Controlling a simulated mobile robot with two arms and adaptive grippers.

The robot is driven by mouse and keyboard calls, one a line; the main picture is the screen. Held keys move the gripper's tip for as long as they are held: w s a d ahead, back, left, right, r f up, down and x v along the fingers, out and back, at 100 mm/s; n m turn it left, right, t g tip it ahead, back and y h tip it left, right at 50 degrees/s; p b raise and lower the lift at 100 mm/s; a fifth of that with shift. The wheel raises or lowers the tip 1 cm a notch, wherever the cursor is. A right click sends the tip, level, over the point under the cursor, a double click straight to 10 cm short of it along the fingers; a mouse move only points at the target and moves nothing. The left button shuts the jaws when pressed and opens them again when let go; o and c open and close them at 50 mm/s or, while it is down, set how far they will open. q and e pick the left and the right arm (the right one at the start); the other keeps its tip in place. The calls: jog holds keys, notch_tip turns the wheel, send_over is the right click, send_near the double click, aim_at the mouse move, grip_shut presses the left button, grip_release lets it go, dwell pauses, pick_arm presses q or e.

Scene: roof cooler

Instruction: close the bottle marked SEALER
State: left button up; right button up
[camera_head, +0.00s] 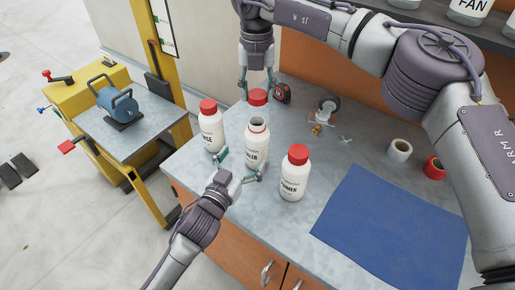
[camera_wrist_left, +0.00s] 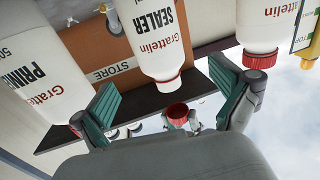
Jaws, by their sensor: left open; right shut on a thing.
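The SEALER bottle (camera_head: 257,150) stands upright on the grey bench with its neck open and a red ring below the mouth. It also shows, upside down, in the left wrist view (camera_wrist_left: 155,42). My right gripper (camera_head: 257,84) is shut on a red cap (camera_head: 257,97), behind the bottle in the head view. In the left wrist view the cap (camera_wrist_left: 177,113) is apart from the bottle's mouth. My left gripper (camera_head: 238,167) is open in front of the SEALER bottle, one finger on each side; I cannot tell whether they touch it.
The red-capped PRIMER bottle (camera_head: 294,175) stands close on the right, another red-capped bottle (camera_head: 210,130) close on the left. A tape measure (camera_head: 282,92), a caster (camera_head: 327,105) and tape rolls (camera_head: 399,150) lie farther back. A blue mat (camera_head: 395,220) covers the right.

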aim_at(257, 136)
pick_arm(q)
jog(key=x, duration=0.8)
jog(key=shift+w+d, duration=0.1)
jog(key=shift+w, duration=0.1)
pick_arm(e)
jog(key=shift+s+a, duration=0.1)
pick_arm(q)
jog(key=c, duration=1.8)
pick_arm(e)
jog(key=shift+f, duration=2.4)
jog(key=shift+f, duration=0.1)
jog(key=shift+f, duration=0.8)
jog(key=shift+f, duration=0.55)
